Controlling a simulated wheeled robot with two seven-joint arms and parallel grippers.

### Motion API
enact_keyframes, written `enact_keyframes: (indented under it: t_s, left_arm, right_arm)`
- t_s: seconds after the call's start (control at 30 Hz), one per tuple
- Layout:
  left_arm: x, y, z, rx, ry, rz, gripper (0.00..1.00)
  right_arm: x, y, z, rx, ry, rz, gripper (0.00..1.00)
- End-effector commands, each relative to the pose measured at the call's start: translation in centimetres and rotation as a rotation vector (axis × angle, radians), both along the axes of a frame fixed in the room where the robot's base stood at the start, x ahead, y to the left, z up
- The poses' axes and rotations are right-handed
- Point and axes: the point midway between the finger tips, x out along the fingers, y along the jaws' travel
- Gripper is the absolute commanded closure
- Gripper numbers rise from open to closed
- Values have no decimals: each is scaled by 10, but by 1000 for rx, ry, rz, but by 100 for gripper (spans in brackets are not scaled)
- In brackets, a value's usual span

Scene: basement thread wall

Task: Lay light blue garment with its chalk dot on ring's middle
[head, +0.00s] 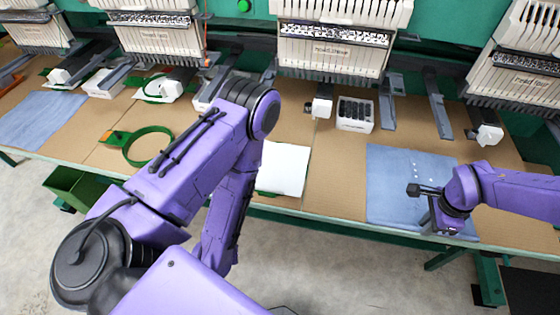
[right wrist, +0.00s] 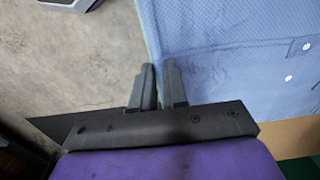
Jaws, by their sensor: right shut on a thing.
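The light blue garment (head: 393,170) lies on the right part of the table, its front edge at the table's front. Several small white dots show on it; two show on the garment (right wrist: 230,60) in the right wrist view. I cannot tell which is the chalk dot. My right gripper (head: 428,208) is at the garment's front edge; in the right wrist view its fingers (right wrist: 158,88) are shut on that edge. A green ring (head: 126,150) with an orange clip lies on the table at the left. My left arm crosses the middle; its gripper is not in view.
Another blue cloth (head: 40,118) lies at the far left. A white sheet (head: 285,168) lies mid-table, partly behind my left arm. A white tray with dark cells (head: 354,113) stands behind it. Embroidery machine heads (head: 335,45) line the back. A green bin (head: 88,190) is below the table's left front.

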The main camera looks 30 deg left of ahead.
Motion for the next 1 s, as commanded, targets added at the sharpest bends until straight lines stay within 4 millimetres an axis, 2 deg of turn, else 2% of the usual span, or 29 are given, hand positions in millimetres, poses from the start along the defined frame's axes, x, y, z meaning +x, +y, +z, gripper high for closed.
enact_keyframes:
  t_s: [0.1,0.5,0.87,0.97,1.0]
  left_arm:
    - [0,0,15,0,0,0,57]
    - [0,0,48,0,0,0,57]
    - [0,0,45,0,0,0,57]
    - [0,0,35,0,0,0,57]
    - [0,0,28,0,0,0,57]
  right_arm:
    - [0,0,16,3,-1,0,100]
    - [0,1,50,1,-1,0,100]
    - [0,-1,49,1,0,14,100]
    - [-3,-7,49,4,6,140,100]
    - [-6,-11,50,7,9,234,100]
